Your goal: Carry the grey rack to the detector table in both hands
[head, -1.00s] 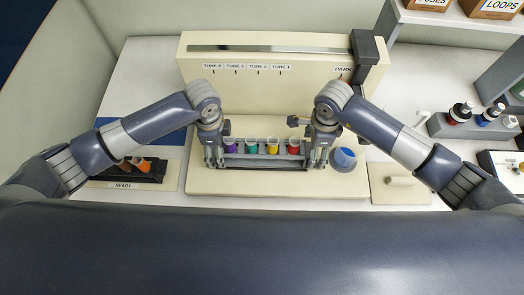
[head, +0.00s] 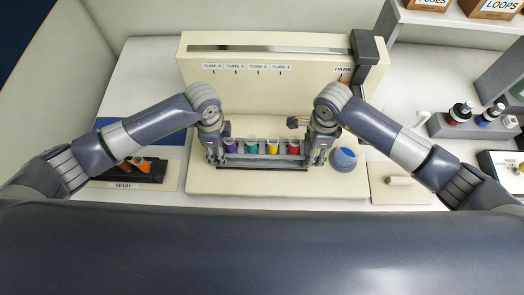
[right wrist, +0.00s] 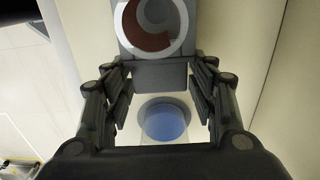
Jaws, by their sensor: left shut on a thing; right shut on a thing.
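The grey rack (head: 262,158) stands upright at the middle of the head view, in front of a cream machine (head: 262,102). It holds several tubes in a row: purple, teal, yellow and red (head: 293,147). My left gripper (head: 215,155) is shut on its left end and my right gripper (head: 318,155) on its right end. In the right wrist view, the rack's grey end (right wrist: 158,74) and the red tube (right wrist: 150,28) show between and above my right fingers (right wrist: 160,105). I cannot tell whether the rack touches the cream base under it.
A blue round-topped object (head: 344,158) stands close to my right gripper. A dark rack with orange tubes (head: 143,166) sits at left behind a READY label (head: 124,186). A grey holder with bottles (head: 472,125) stands at right. The white worktop (head: 150,75) is bare at back left.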

